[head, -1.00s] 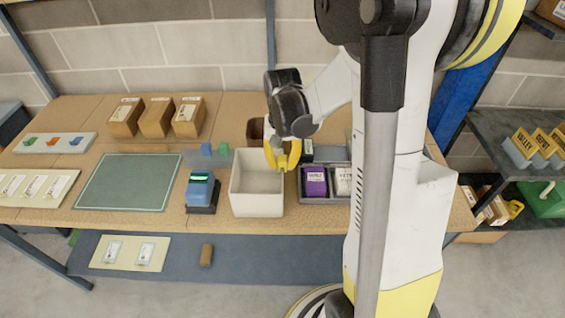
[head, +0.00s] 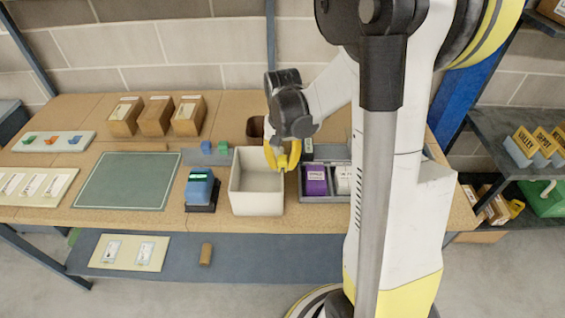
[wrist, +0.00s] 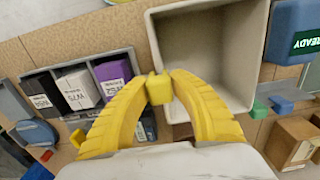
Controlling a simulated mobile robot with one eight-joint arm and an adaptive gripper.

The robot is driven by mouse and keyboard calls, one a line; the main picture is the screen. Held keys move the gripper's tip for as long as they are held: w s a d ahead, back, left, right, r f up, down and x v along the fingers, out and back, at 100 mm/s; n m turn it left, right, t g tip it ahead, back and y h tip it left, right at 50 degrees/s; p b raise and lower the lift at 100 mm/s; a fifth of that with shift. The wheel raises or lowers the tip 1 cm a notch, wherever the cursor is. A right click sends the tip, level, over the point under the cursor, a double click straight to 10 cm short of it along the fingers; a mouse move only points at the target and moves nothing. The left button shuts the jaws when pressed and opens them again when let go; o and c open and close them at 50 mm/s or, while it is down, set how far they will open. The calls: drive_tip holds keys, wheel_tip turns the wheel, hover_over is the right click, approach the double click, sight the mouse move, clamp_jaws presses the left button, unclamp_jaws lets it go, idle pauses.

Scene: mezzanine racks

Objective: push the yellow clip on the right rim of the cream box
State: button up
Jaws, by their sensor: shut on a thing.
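The cream box (head: 256,203) stands open and looks empty on the bench, left of my arm. In the wrist view its pale wall (wrist: 205,12) runs beyond my fingers. My gripper (head: 283,166) is at the box's right rim, with its curved yellow fingers pointing down. In the wrist view my gripper (wrist: 160,90) has its fingertips closed on a small yellow block, the yellow clip (wrist: 159,87), at the box's rim. In the head view the clip is hard to tell from the yellow fingers.
A grey tray (head: 322,199) with purple and white packs stands close on the right. A blue-and-green device (head: 200,187) is on the left. A green mat (head: 127,182) lies clear farther left. Wooden boxes (head: 156,117) stand behind.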

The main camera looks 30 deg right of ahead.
drive_tip(key=shift+f+b, duration=0.7)
drive_tip(key=shift+f, duration=0.15)
idle(0.4)
drive_tip(key=o, duration=1.3)
drive_tip(key=shift+c, duration=0.2)
drive_tip(key=shift+r+p, duration=2.55)
drive_tip(key=shift+r, duration=1)
drive_tip(key=shift+a, duration=0.1)
